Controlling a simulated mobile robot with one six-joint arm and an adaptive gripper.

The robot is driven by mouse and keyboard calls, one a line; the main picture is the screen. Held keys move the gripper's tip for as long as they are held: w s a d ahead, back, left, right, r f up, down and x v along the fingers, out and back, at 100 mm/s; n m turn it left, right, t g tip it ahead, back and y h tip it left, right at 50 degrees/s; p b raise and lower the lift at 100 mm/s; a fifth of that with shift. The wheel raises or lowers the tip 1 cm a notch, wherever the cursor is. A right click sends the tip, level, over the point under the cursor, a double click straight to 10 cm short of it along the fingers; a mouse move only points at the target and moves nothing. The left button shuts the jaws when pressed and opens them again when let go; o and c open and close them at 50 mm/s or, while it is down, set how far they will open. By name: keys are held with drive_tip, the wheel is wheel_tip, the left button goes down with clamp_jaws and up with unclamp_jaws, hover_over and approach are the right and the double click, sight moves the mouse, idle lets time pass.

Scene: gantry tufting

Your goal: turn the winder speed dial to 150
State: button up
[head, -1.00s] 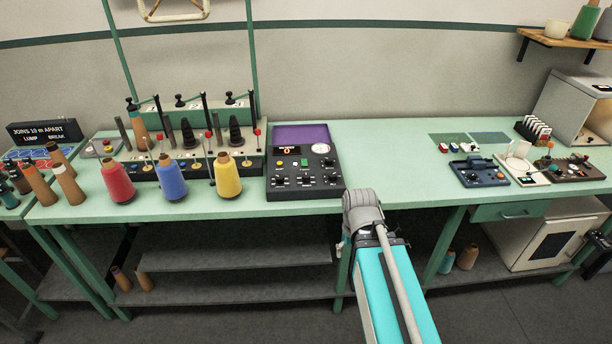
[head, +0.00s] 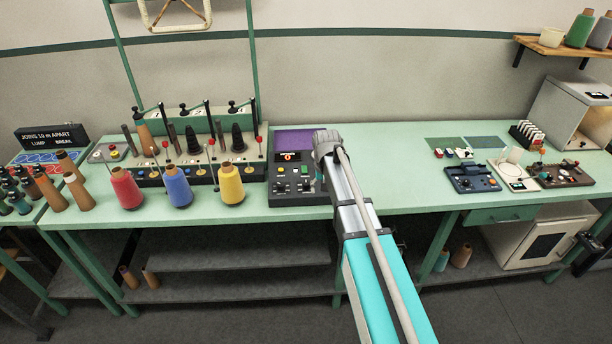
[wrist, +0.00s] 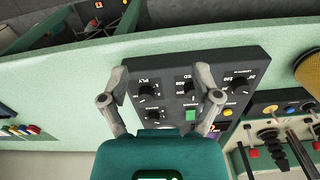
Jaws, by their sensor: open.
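The dark winder control box (head: 300,196) stands on the green bench, with a display (head: 288,156) that seems to read 0. In the wrist view the box (wrist: 174,73) appears turned around, with black dials on its face. One dial (wrist: 148,89) is beside the letters PLY. Another dial (wrist: 188,87), beside letters ending in EED, is near the right finger, which covers part of its label. My gripper (wrist: 160,74) is open and empty over the panel, with both dials between its fingers. In the head view my arm hides the gripper and the box's right side.
A green button (wrist: 191,115) and a yellow button (wrist: 228,112) are also on the panel. Red (head: 125,190), blue (head: 177,188) and yellow (head: 230,185) yarn cones stand left of the box. The bench (head: 395,165) right of my arm is clear up to a blue device (head: 472,178).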

wheel_tip(320, 180, up, 5)
drive_tip(key=p, duration=0.4)
hover_over(306, 183)
drive_tip(key=shift+r+m, duration=0.15)
drive_tip(key=shift+m, duration=0.15)
drive_tip(key=shift+f, duration=0.2)
wheel_tip(306, 183, down, 13)
drive_tip(key=b, duration=1.3)
drive_tip(key=shift+f, duration=0.2)
clamp_jaws()
